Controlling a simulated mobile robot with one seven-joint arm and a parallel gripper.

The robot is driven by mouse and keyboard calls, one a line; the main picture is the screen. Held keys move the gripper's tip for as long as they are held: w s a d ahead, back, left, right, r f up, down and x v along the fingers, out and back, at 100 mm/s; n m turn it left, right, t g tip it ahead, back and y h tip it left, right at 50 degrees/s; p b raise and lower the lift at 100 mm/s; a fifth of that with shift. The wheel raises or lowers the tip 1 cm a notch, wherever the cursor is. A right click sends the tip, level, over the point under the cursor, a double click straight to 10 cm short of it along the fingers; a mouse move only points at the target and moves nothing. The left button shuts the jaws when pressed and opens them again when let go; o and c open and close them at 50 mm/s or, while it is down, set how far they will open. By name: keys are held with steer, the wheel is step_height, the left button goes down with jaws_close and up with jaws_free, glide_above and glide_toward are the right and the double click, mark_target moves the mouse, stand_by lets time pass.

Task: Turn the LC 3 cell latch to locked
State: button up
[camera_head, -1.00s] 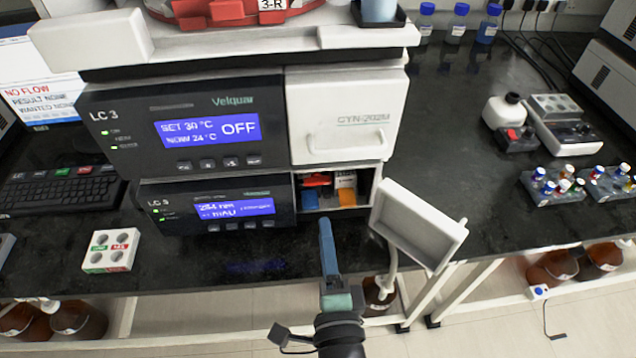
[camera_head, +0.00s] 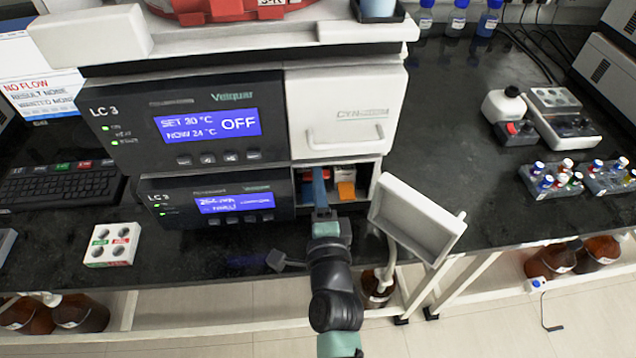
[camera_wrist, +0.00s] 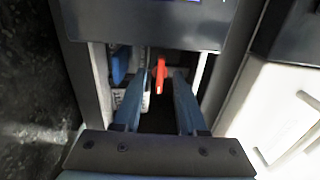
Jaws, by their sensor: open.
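The LC 3 stack (camera_head: 180,150) stands on the bench, and its lower right bay (camera_head: 366,176) is open. A red latch lever (camera_wrist: 160,74) shows inside the bay in the wrist view, lying between my two fingertips with dark gaps beside it. In the head view my gripper (camera_head: 319,180) reaches into the bay and mostly hides the lever. My gripper is open, and its blue fingers (camera_wrist: 161,88) straddle the lever; I cannot tell whether either finger touches it. An orange part (camera_head: 346,191) sits right of my gripper in the bay.
The white bay cover (camera_head: 415,222) hangs open to the right of the bay. A white drawer with a handle (camera_head: 345,135) is just above. A white vial rack (camera_head: 113,244) stands on the bench to the left.

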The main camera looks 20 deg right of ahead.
jaws_close()
steer(key=shift+n, duration=0.3)
steer(key=n+b, duration=0.1)
steer(key=n, duration=0.3)
steer(key=n+b, duration=0.1)
steer(key=n, duration=0.4)
steer(key=shift+f, duration=0.1)
steer(key=n+b, duration=0.2)
steer(key=n, duration=0.2)
steer(key=shift+n+b, duration=0.7)
steer(key=shift+n, duration=1.4)
